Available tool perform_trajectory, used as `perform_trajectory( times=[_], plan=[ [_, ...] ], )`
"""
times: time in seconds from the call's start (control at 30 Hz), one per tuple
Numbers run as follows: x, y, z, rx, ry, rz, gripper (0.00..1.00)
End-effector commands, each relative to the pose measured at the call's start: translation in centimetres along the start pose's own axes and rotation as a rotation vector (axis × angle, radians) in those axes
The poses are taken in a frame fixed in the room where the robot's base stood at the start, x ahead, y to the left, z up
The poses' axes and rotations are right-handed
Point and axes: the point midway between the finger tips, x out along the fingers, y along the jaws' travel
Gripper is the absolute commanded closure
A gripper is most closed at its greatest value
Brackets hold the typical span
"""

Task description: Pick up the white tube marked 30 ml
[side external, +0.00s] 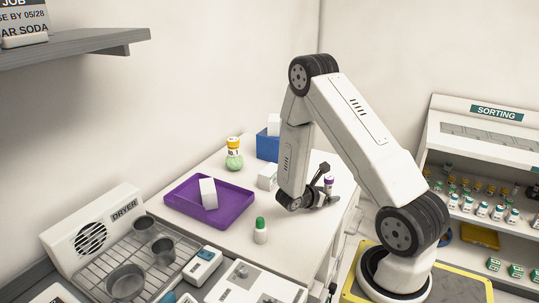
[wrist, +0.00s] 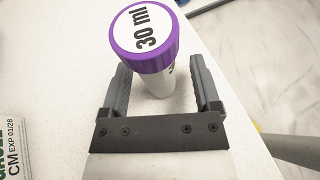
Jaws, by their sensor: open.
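The white tube (wrist: 154,80) has a purple cap marked "30 ml" and stands on the white table, near its edge. In the wrist view my gripper (wrist: 160,82) is open, with one finger on each side of the tube's body. A gap shows between the tube and the fingers, clearer on the right. In the side external view the purple-capped tube (side external: 328,182) shows beside my gripper (side external: 325,190), partly hidden by it.
A white bottle with a green cap (side external: 260,231) stands in front. A purple tray (side external: 238,205) holds a white box. Another white box (side external: 267,176), a green-bodied bottle (side external: 234,160) and a blue bin (side external: 267,146) stand further back. The table's edge lies close on the right.

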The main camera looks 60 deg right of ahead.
Motion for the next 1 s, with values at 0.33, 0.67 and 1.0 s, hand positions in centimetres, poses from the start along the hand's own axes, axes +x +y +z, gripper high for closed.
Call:
perform_trajectory(
  times=[0.33, 0.67, 1.0],
  plan=[
    [2.2, 0.0, 0.0, 0.001, 0.0, 0.001, 0.2],
    [2.1, 0.0, 0.0, 0.001, 0.0, 0.001, 0.2],
    [2.1, 0.0, 0.0, 0.001, 0.0, 0.001, 0.87]
  ],
)
